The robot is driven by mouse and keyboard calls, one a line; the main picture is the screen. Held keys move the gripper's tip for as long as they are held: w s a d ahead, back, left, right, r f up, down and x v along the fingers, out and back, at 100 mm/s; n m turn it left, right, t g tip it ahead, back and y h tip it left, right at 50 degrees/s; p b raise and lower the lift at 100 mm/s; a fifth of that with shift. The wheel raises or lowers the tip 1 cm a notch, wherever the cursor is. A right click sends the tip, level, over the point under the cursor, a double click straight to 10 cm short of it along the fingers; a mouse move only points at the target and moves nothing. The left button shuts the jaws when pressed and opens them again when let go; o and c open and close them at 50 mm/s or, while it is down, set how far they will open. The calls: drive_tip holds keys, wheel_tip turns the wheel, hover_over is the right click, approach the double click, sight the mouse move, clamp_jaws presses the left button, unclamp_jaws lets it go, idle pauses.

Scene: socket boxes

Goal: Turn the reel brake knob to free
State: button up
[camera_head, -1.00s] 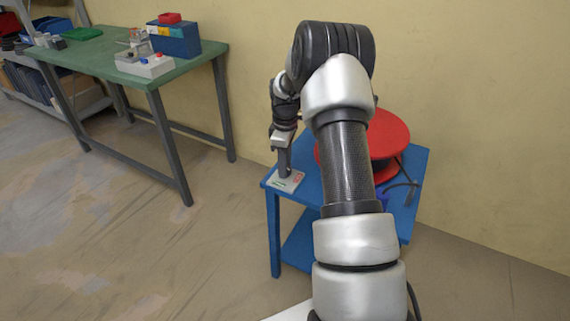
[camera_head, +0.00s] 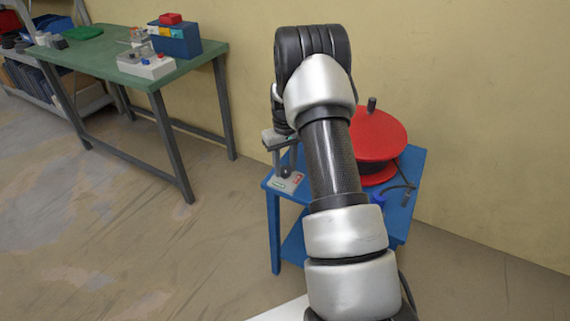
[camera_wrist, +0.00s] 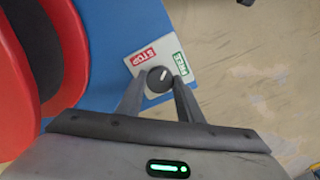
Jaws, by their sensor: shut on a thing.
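The reel brake knob (camera_wrist: 159,80) is small, round and dark with a white pointer line. It sits on a white plate (camera_wrist: 188,78) with a red STOP label (camera_wrist: 145,56) and a green FREE label (camera_wrist: 180,62). The pointer line aims up and to the right, between the two labels, seemingly closer to FREE. My gripper (camera_wrist: 160,82) is shut on the knob, one finger on each side. In the head view the plate (camera_head: 281,184) lies on the blue table's left corner, with my gripper (camera_head: 285,172) over it; the knob is hard to make out there.
A red reel (camera_head: 385,135) stands on the blue table (camera_head: 272,215), partly behind my arm, with a dark crank-like post on top. A dark cable end lies at the table's right. A green workbench (camera_head: 100,62) with boxes stands at the back left. Floor between is clear.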

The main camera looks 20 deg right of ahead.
sight(285, 169)
drive_tip(key=m, duration=0.4)
drive_tip(key=shift+p, duration=0.4)
drive_tip(key=shift+m, duration=1.8)
drive_tip(key=shift+p, duration=0.3)
drive_tip(key=o, duration=1.1)
drive_tip(key=shift+c, duration=0.2)
wheel_tip(285, 169, up, 18)
drive_tip(key=p, duration=0.3)
drive_tip(key=shift+f, duration=0.25)
